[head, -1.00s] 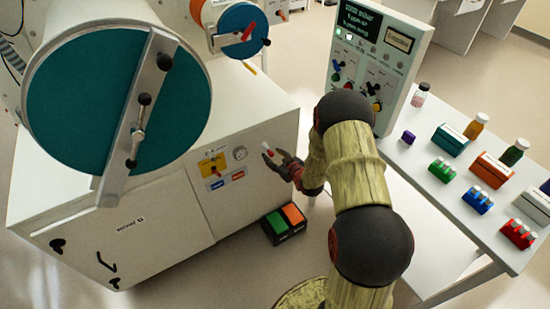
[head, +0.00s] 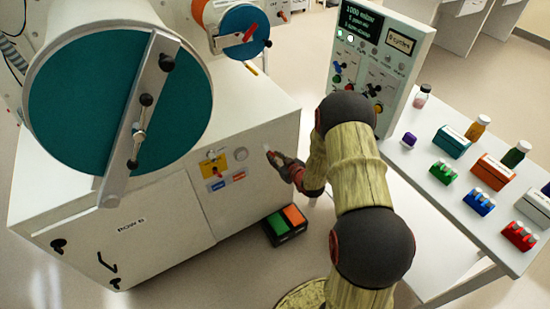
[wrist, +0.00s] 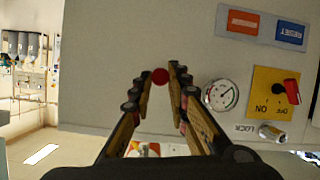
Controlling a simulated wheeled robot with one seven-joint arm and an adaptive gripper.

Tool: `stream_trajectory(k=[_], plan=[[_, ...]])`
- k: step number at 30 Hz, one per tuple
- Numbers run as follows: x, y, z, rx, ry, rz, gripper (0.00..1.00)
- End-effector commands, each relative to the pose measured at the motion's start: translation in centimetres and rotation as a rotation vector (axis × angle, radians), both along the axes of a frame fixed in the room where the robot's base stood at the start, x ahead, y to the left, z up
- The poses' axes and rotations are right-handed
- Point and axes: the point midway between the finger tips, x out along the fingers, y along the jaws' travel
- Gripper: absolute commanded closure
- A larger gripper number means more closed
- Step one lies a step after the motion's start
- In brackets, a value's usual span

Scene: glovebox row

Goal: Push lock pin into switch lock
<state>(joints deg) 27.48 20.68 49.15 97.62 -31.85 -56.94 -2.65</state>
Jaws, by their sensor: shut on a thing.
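My gripper (head: 277,160) is in front of the white cabinet face, to the right of the yellow switch plate (head: 212,166). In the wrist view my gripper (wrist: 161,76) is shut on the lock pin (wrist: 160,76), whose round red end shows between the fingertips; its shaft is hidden. The yellow plate also shows there (wrist: 266,82), with a red rotary switch (wrist: 291,92) marked ON and OFF. A metal lock cylinder (wrist: 272,132) sits beside the word LOCK at the plate's edge. The pin is apart from the lock cylinder, left of it in the wrist view.
A round gauge (wrist: 220,95) lies between my gripper and the switch plate. Orange (wrist: 243,22) and blue (wrist: 291,32) labels are nearby. A green and orange pedal box (head: 285,224) stands on the floor. A table with bottles and boxes (head: 430,205) is right of my arm.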

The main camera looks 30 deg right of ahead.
Motion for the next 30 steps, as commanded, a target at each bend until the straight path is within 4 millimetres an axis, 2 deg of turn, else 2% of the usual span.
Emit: stream_trajectory(k=[5, 30], plan=[[-0.02, 0.02, -0.02, 0.000, 0.000, 0.000, 1.00], [-0.85, 0.02, -0.08, 0.001, 0.001, 0.000, 1.00]])
